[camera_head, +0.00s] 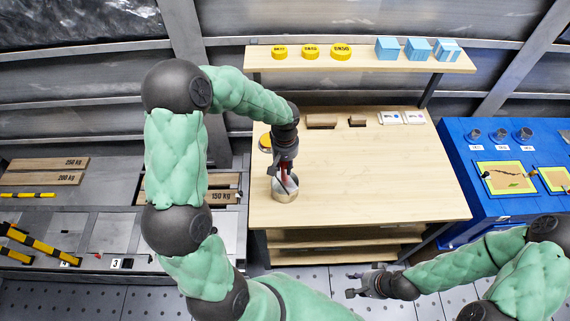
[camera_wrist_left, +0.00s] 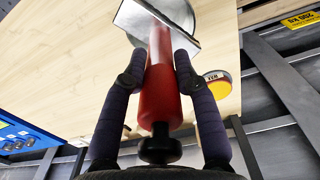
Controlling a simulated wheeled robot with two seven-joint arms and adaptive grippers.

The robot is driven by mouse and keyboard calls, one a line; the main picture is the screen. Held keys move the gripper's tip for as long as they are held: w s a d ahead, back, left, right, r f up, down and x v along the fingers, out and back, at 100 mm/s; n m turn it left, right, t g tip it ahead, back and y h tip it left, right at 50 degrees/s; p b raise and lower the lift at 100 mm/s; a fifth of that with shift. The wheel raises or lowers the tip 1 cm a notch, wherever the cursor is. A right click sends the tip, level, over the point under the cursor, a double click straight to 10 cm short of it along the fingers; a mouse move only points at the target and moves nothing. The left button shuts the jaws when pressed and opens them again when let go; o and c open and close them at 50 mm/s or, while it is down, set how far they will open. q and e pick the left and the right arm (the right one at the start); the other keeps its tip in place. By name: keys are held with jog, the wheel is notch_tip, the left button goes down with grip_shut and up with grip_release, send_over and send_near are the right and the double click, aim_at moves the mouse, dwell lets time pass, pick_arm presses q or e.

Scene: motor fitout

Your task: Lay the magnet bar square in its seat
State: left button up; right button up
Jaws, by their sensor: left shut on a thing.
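My left gripper (camera_head: 285,172) is shut on a red handle with a black end, above the left part of the workbench. In the left wrist view, my left gripper's fingers (camera_wrist_left: 158,72) close on both sides of the red handle (camera_wrist_left: 160,98). A flat metal plate (camera_wrist_left: 137,18) is at its far end. A round silvery metal part (camera_head: 285,195) is right below the gripper; whether the plate touches it, I cannot tell. I cannot pick out the magnet bar or its seat with certainty. My right gripper (camera_head: 358,284) is open and empty, in front of the bench.
The wooden workbench (camera_head: 370,185) is clear in the middle and right. Brown blocks (camera_head: 322,121) and white cards (camera_head: 390,118) stand along its back. A yellow disc (camera_head: 265,142) lies at the left. The shelf (camera_head: 360,62) above holds yellow discs and blue boxes. A blue table (camera_head: 470,220) stands right.

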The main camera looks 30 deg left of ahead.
pick_arm(q)
jog(key=shift+f, duration=0.15)
dwell(0.4)
jog(key=o, duration=1.1)
notch_tip(320, 180, up, 12)
